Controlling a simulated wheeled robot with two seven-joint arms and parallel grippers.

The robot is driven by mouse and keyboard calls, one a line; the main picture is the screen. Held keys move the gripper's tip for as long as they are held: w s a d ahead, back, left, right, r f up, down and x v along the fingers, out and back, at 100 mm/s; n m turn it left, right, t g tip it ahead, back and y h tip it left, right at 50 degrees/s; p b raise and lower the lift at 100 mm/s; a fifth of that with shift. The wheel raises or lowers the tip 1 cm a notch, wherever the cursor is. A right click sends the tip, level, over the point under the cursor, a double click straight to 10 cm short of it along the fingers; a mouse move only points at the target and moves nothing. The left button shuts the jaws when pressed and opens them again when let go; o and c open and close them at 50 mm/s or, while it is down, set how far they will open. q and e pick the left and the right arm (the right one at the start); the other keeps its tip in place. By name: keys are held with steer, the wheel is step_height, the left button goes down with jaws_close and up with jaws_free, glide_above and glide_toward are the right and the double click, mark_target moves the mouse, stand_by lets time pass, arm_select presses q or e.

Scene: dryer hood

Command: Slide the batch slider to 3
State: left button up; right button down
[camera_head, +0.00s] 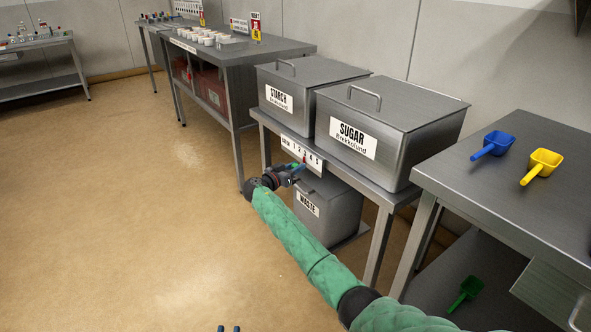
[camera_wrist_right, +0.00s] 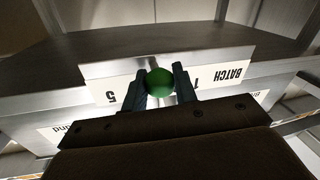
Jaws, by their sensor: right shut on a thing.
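The batch slider's white scale plate (camera_head: 301,153) is on the front edge of the middle table, below the starch bin. In the right wrist view the plate (camera_wrist_right: 238,75) is upside down, with 5 at left and 1 and BATCH at right. The slider's round green knob (camera_wrist_right: 159,82) is between the fingers of my right gripper (camera_wrist_right: 160,88), which is shut on it. The knob and fingers hide the middle numbers, so I cannot read its exact setting. In the head view my right gripper (camera_head: 298,168) is at the plate. My left gripper's fingertips (camera_head: 229,328) show apart at the bottom edge.
A starch bin (camera_head: 310,86) and a sugar bin (camera_head: 389,125) stand on the table above the slider. A waste bin (camera_head: 328,209) is below. Blue (camera_head: 493,145) and yellow (camera_head: 541,166) scoops lie on the right table. The floor at left is clear.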

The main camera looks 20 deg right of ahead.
steer(key=c, duration=1.1)
jaws_free()
steer(key=shift+a, duration=0.1)
steer(key=v, duration=0.7)
steer(key=shift+s+a, duration=0.25)
steer(key=shift+a, duration=0.05)
